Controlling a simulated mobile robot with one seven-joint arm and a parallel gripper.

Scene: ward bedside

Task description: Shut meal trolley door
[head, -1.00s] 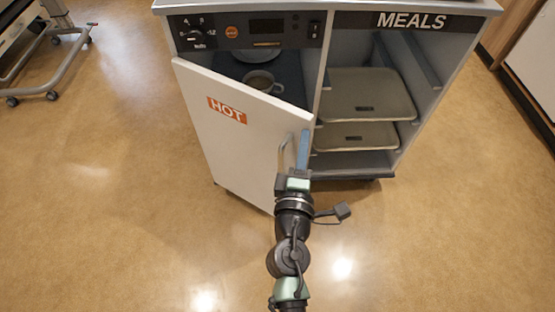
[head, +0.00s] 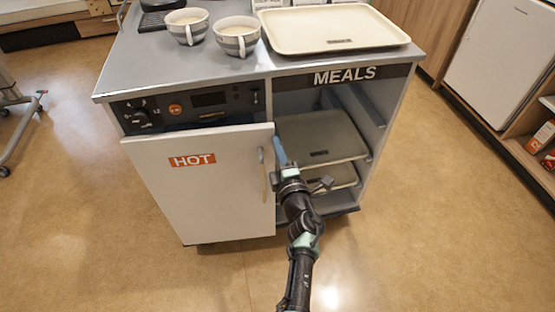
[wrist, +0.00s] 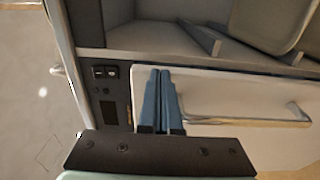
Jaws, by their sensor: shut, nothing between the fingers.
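The meal trolley's white door (head: 205,200), with an orange HOT label, covers the left compartment in the head view. It looks close to the trolley front; I cannot tell whether it is fully flush. Its upright handle (head: 263,176) is near the free right edge. My gripper (head: 279,150) is shut and empty, with its blue fingers beside that free edge, right of the handle. In the wrist view the door (wrist: 225,90) and handle (wrist: 250,121) lie right of my closed fingers (wrist: 160,75). I cannot tell whether the fingers touch the door.
The open MEALS compartment on the right holds trays (head: 315,138). On the trolley top (head: 140,75) stand two striped cups (head: 187,28) (head: 237,38) and a cream tray (head: 330,30). A white cabinet (head: 512,45) stands at the right. The floor in front is clear.

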